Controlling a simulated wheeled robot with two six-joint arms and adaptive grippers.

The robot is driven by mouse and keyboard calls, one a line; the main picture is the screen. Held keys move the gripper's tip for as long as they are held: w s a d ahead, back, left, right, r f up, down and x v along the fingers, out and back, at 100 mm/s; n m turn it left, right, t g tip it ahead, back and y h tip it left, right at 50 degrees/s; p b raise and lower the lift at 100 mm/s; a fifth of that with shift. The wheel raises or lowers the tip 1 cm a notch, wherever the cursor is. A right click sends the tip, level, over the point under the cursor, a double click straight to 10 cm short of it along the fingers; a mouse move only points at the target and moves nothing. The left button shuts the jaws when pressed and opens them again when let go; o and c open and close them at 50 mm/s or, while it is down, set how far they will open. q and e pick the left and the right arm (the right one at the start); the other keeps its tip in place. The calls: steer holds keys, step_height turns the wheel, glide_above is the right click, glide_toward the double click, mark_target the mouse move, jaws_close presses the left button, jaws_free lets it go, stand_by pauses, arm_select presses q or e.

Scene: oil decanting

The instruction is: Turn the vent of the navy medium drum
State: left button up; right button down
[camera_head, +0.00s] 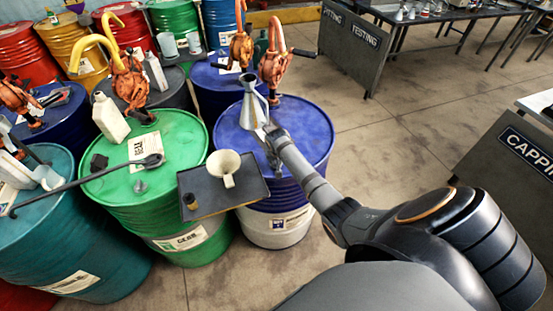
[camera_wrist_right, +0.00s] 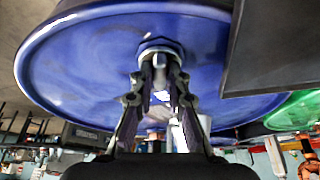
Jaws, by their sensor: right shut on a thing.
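The navy medium drum (camera_head: 312,140) stands in the middle of the head view, with a blue top and a white lower part. Its blue lid also fills much of the right wrist view (camera_wrist_right: 90,60). My right gripper (camera_head: 271,150) reaches over the lid's front part from the right. In the right wrist view its fingers (camera_wrist_right: 161,78) are shut on the vent (camera_wrist_right: 160,45), a small round fitting on the lid. The gripper hides part of the vent, and I cannot tell how far it is turned. My left gripper is in neither view.
A grey funnel (camera_head: 253,104) and an orange hand pump (camera_head: 274,64) stand close beside my right gripper. A dark tray (camera_head: 215,205) with a white mug (camera_head: 224,166) sits at the drum's front left. A green drum (camera_head: 185,135) is left. Open floor lies right.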

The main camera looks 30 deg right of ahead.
stand_by(0.3)
steer(key=c, duration=1.3)
jaws_free()
steer(key=shift+r, duration=0.15)
steer(key=v, duration=1.1)
steer(key=shift+s+a+r, duration=0.1)
steer(key=shift+a+r, duration=0.1)
steer(key=shift+r, duration=0.05)
